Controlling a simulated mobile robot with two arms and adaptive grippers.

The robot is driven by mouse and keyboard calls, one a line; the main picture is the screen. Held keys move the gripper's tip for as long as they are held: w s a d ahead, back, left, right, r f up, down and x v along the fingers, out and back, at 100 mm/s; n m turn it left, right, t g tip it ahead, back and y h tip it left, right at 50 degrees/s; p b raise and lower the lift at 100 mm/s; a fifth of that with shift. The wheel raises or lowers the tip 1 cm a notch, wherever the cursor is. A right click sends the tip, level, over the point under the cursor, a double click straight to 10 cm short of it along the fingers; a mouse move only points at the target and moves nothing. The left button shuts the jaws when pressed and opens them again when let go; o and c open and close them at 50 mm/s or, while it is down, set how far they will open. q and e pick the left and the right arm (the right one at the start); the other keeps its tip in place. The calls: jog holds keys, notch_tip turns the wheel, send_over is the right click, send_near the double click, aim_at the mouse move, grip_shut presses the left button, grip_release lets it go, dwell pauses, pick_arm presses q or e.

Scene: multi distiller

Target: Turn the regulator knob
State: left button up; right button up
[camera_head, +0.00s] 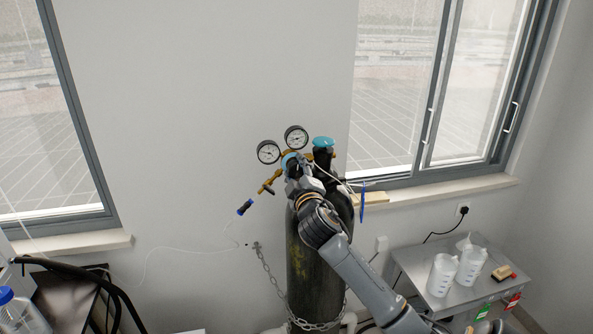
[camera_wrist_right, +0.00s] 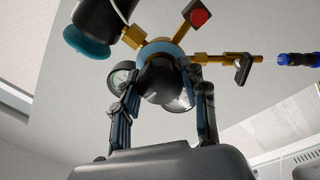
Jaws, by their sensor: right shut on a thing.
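The brass regulator (camera_head: 268,183) with two round gauges sits on a dark gas cylinder (camera_head: 301,255) against the wall. Its black knob (camera_wrist_right: 160,82), with a light blue ring behind it, shows in the right wrist view. My right gripper (camera_head: 293,170) reaches up in front of the regulator. In the wrist view its two fingers (camera_wrist_right: 160,75) are on either side of the black knob and closed on it. In the head view the gripper covers most of the knob. My left gripper is not in view.
A teal cylinder valve cap (camera_head: 323,142) stands right of the gauges, close to my gripper. A chain (camera_head: 268,270) holds the cylinder. Windows flank the wall.

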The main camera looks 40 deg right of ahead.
jog(key=o, duration=1.2)
jog(key=shift+c, duration=0.2)
jog(key=v, duration=1.2)
